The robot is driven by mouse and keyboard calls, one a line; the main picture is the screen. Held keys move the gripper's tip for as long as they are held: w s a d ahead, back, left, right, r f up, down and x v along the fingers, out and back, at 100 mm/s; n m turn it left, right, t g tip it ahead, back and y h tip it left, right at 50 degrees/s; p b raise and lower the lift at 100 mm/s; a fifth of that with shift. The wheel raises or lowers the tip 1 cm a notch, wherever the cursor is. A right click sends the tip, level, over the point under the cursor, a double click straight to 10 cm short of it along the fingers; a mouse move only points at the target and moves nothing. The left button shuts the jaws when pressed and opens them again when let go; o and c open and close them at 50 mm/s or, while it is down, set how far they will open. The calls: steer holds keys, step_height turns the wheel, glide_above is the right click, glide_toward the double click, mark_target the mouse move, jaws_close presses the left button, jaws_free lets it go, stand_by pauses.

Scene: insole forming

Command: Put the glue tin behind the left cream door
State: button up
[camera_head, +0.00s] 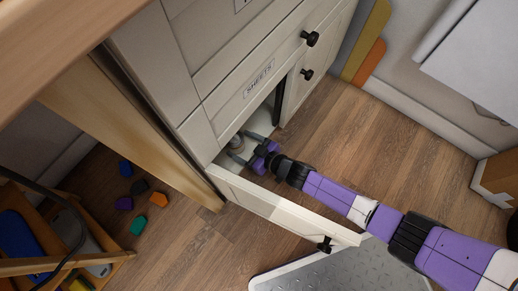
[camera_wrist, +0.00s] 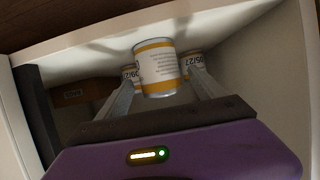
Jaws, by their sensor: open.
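The glue tin (camera_wrist: 158,68), white with orange-yellow bands, is inside the cabinet behind the open left cream door (camera_head: 283,208). It also shows in the head view (camera_head: 236,144), partly hidden by my gripper. My gripper (camera_head: 247,146) reaches through the doorway into the cabinet. In the wrist view my gripper (camera_wrist: 161,80) has its fingers apart, one on each side of the tin. I cannot tell whether they touch it.
Two similar tins marked 05/27 (camera_wrist: 194,60) show partly behind the fingers. A brown box (camera_wrist: 80,93) lies at the compartment's left. Above the opening is a drawer labelled SHEETS (camera_head: 258,80). A grey textured mat (camera_head: 345,268) lies below the door. Coloured blocks (camera_head: 138,224) lie on the floor at left.

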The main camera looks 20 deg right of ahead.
steer(key=p+v, duration=0.4)
steer(key=v, duration=0.4)
steer(key=shift+s+d, duration=0.2)
steer(key=shift+s, duration=0.05)
steer(key=shift+r, duration=0.1)
